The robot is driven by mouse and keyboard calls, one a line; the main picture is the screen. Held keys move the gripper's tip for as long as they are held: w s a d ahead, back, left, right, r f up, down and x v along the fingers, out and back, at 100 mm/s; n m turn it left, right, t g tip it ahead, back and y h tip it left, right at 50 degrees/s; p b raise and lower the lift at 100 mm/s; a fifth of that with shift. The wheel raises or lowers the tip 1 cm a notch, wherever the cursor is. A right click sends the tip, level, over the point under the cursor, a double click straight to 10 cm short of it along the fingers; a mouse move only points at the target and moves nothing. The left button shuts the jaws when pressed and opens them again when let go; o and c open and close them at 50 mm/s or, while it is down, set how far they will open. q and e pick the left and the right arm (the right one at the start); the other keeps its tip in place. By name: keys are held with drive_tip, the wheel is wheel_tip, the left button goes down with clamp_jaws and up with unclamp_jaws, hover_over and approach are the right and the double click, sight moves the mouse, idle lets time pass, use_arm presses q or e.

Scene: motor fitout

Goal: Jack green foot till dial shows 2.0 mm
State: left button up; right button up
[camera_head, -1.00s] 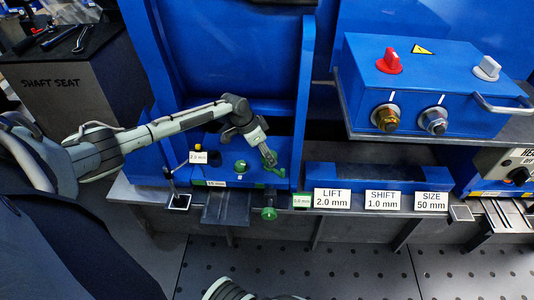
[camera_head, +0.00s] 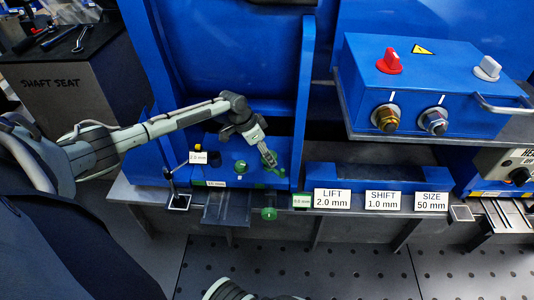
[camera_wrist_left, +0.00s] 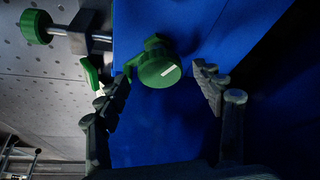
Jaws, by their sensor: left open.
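A green knob with a white mark (camera_wrist_left: 158,68) stands just beyond my left gripper's fingertips in the wrist view. My left gripper (camera_wrist_left: 158,85) is open, with fingers on either side of the knob's line and nothing held between them. In the head view the left gripper (camera_head: 268,158) points down at green parts (camera_head: 280,171) near the blue frame's right post. Another green knob (camera_head: 268,213) sticks out below the bench edge; it also shows on a metal shaft in the wrist view (camera_wrist_left: 36,27). A small green readout (camera_head: 301,201) seems to show 0.0 mm.
A round green part (camera_head: 241,167) sits on the blue base. Signs read LIFT 2.0 mm (camera_head: 332,199), SHIFT 1.0 mm (camera_head: 383,200) and SIZE 50 mm (camera_head: 431,201). A blue control box (camera_head: 435,88) is at right. The blue post (camera_head: 304,100) stands close beside the gripper.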

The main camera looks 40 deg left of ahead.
use_arm(q)
drive_tip(key=v, duration=1.1)
drive_tip(key=shift+f, duration=0.1)
idle(0.8)
